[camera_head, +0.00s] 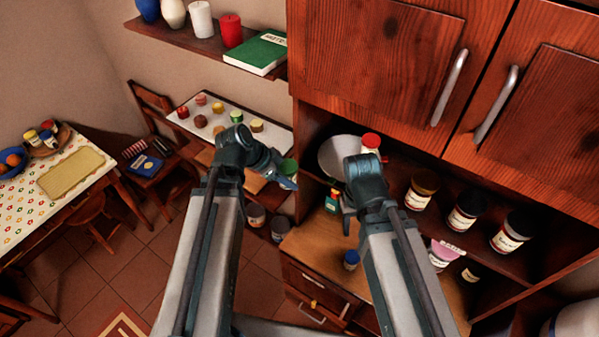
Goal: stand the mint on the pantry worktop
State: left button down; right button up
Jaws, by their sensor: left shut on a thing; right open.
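My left gripper (286,181) is shut on a small green-topped thing (289,167), which I take to be the mint. It is partly hidden by the fingers, and its label cannot be read. The gripper holds it in front of the shelf unit, left of the pantry worktop (305,243). The worktop is brown wood inside the dark cabinet. My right gripper (347,222) is open, above the worktop, and mostly hidden behind its own wrist.
Dark-lidded jars (421,191) line the shelf above. A white tray (235,121) with small coloured items lies at the left. The worktop's front left looks clear.

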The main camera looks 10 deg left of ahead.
pick_arm(q)
jog(key=shift+s+a, duration=0.2)
jog(key=shift+a, duration=0.1)
notch_tip(320, 180, down, 20)
jog(key=b, duration=2)
jog(key=shift+f, duration=0.15)
